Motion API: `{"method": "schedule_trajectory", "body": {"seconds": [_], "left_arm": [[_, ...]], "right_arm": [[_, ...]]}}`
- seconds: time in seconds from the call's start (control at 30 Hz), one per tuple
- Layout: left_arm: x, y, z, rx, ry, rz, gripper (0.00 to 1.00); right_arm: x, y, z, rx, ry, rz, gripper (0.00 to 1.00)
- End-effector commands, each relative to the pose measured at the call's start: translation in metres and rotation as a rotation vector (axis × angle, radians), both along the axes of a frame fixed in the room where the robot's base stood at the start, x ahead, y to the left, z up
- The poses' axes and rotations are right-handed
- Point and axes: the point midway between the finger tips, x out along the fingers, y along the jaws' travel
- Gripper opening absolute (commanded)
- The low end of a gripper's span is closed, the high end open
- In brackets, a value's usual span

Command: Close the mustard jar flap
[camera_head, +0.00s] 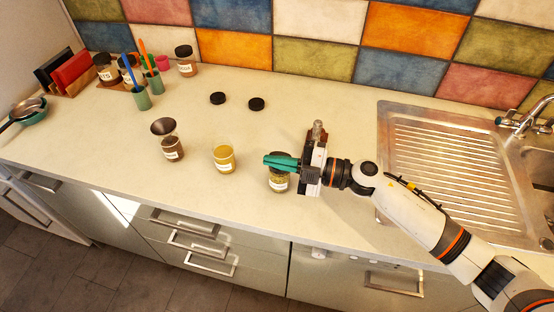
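A small glass jar with yellow contents (224,160), which looks like the mustard, stands upright and lidless on the counter. Two loose black lids (218,98) (256,104) lie flat behind the jars. My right gripper (268,160) points left, its teal fingers at the green jar's top. Whether they are apart is unclear. My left gripper is out of view.
A metal sink drainer (455,150) and tap (525,118) are on the right. Spice jars (186,62), cups with utensils (141,98), a red-and-black rack (70,74) and a pan (28,110) stand at the left. The counter in front of the jars is clear.

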Motion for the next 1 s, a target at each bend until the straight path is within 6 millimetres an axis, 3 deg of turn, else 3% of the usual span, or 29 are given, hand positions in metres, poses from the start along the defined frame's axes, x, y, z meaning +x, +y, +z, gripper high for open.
{"method": "schedule_trajectory", "body": {"seconds": [0.17,0.33,0.67,0.77,1.0], "left_arm": [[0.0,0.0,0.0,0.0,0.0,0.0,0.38],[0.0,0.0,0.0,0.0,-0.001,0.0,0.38],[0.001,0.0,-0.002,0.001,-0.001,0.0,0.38],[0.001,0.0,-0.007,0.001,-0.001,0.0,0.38],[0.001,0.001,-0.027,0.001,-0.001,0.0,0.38]], "right_arm": [[0.0,0.0,0.0,0.0,0.001,0.0,0.0],[0.0,0.0,0.0,0.001,0.002,0.0,0.25],[-0.001,-0.003,-0.001,0.0,0.002,-0.001,0.25],[-0.004,-0.013,-0.003,0.0,0.003,0.0,0.25],[-0.019,-0.06,-0.006,-0.004,0.003,-0.002,0.25]]}}
